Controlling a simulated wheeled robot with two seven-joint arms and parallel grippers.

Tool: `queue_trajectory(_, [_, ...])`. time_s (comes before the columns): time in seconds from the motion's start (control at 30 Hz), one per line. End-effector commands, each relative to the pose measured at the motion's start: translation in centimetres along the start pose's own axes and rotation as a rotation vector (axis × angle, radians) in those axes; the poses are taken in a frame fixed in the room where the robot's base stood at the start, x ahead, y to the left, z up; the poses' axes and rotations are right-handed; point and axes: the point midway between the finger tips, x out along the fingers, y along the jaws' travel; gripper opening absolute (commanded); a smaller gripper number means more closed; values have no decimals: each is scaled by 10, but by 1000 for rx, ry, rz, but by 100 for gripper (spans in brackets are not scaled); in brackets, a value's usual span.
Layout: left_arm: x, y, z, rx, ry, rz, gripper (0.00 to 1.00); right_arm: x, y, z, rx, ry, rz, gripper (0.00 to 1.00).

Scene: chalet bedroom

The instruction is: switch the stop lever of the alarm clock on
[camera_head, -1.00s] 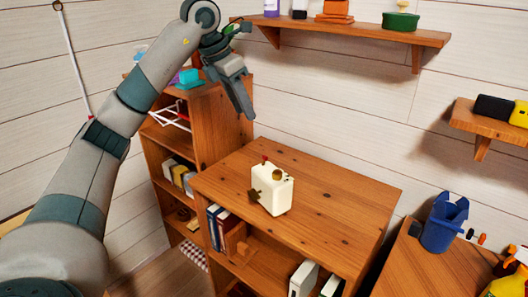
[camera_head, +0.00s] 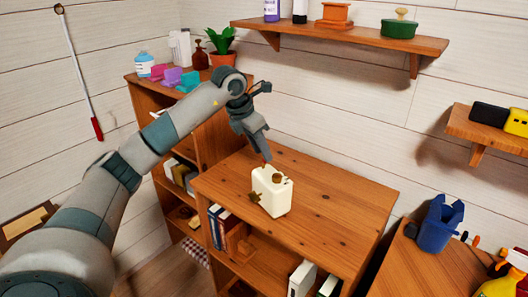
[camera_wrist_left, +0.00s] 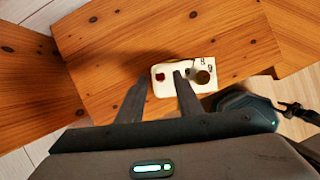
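The cream, box-shaped alarm clock (camera_head: 272,197) stands upright on the low wooden cabinet, with a brass knob (camera_head: 278,177) on top and a dark brass piece on its side. My left gripper (camera_head: 267,157) points down just above the clock's back left corner, close to a small red part on its top. In the left wrist view, the clock (camera_wrist_left: 178,88) is seen from above, with the red part (camera_wrist_left: 160,77) between the lines of the two spread, empty fingers (camera_wrist_left: 158,81). Contact cannot be made out. My right gripper is out of view.
The cabinet top (camera_head: 335,205) is otherwise clear around the clock. A taller shelf (camera_head: 143,98) with bottles, coloured blocks and a plant (camera_head: 223,45) stands behind my left arm. A wall shelf (camera_head: 345,38) hangs above. A blue container (camera_head: 438,225) stands to the right.

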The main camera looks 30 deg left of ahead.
Motion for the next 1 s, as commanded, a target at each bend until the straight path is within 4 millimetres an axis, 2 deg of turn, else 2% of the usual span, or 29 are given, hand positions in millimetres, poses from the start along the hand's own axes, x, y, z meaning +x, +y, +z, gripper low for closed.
queue_trajectory(0.23, [24,0,0,-1,0,-1,33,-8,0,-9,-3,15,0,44])
queue_trajectory(0.6, [29,0,0,0,-1,0,33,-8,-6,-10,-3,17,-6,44])
queue_trajectory(0.63, [29,0,0,-1,0,0,30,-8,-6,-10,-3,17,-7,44])
queue_trajectory(0.77, [29,0,0,-1,-1,0,0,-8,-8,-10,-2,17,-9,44])
queue_trajectory(1.0, [28,0,2,-1,11,0,0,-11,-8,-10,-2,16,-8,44])
